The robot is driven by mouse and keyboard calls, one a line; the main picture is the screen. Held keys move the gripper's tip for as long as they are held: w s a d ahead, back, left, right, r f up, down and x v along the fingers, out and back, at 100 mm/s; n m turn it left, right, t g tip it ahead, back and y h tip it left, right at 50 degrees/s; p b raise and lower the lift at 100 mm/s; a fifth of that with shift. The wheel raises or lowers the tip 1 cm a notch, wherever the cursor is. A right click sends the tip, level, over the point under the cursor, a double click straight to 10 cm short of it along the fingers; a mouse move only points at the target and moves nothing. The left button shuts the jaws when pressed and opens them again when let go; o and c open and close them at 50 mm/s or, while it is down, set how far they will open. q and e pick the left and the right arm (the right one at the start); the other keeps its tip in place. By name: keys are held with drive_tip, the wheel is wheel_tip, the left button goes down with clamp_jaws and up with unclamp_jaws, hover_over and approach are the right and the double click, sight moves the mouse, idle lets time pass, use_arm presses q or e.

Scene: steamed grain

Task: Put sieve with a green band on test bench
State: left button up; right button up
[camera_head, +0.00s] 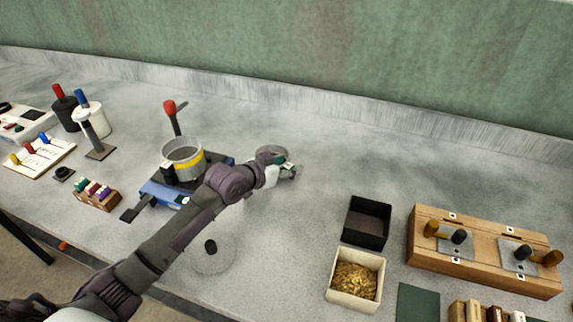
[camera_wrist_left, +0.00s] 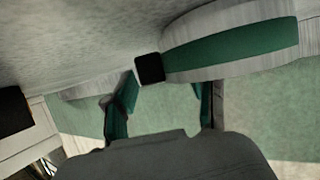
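The sieve with a green band (camera_head: 271,151) stands on the grey counter near the middle of the head view, partly hidden behind my left gripper (camera_head: 288,167). In the left wrist view the sieve (camera_wrist_left: 235,48) fills the upper right, with its green band and a black block (camera_wrist_left: 150,68) on its side. My left gripper (camera_wrist_left: 165,100) is open there, its fingers apart, and the black block shows just past the fingertips. I cannot tell whether they touch. A blue and black device (camera_head: 160,192), possibly the test bench, carries a sieve with a yellow band (camera_head: 188,162). My right gripper is out of view.
A red-knobbed lever (camera_head: 171,108) rises behind the device. A black box (camera_head: 367,222), a tray of grain (camera_head: 355,280) and a wooden block with fittings (camera_head: 485,262) stand at right. Bottles and small racks are at left. The counter right of the green-banded sieve is clear.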

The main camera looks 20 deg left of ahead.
use_arm(q)
drive_tip(key=v, duration=1.2)
drive_tip(key=shift+r, duration=0.1)
